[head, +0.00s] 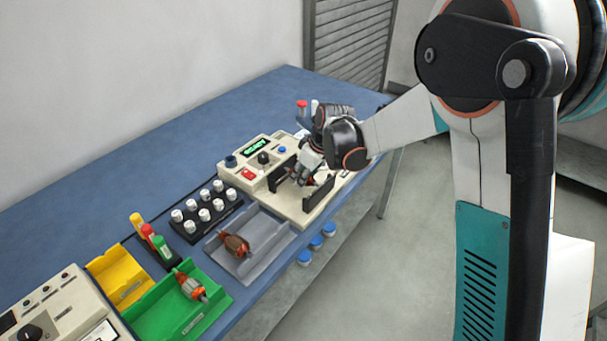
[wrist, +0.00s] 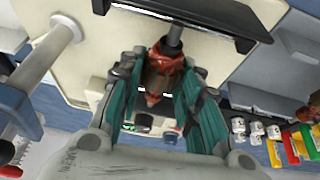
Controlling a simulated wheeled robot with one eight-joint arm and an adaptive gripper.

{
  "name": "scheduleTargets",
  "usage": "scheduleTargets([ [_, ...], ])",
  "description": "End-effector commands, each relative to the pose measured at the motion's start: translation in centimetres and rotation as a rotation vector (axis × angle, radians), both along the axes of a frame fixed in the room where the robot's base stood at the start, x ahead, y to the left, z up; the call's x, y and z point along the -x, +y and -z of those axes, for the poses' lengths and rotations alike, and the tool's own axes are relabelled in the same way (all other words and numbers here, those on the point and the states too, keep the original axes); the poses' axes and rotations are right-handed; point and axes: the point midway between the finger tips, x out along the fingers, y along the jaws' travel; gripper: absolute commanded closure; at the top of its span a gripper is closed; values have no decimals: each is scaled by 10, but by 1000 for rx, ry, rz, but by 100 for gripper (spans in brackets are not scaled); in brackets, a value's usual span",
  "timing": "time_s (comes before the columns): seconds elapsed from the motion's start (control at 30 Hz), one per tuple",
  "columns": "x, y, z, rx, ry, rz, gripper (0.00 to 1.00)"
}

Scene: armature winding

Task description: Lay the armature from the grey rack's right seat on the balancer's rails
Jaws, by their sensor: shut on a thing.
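In the head view the balancer (head: 246,182) is a beige unit with a lit green display and two black rails (head: 318,194). My gripper (head: 303,178) is low over it, between the rails. In the wrist view my gripper (wrist: 160,100) is shut on an armature (wrist: 161,75) with a red-brown body, held between the teal finger pads. Its grey shaft (wrist: 175,36) reaches a black rail (wrist: 215,22); I cannot tell whether it touches. The grey rack (head: 274,240) holds one brown armature (head: 236,244) in its left part; its right part looks empty.
A green tray (head: 150,322) holds another armature (head: 191,286), beside a yellow tray (head: 117,272). The blue table (head: 180,140) is clear behind.

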Motion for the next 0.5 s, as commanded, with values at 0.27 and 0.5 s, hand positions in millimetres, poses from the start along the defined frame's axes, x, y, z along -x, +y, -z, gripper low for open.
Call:
scheduleTargets([
  [0.27,0,0,3,0,0,0,98],
  [0.5,0,0,6,0,0,0,98],
])
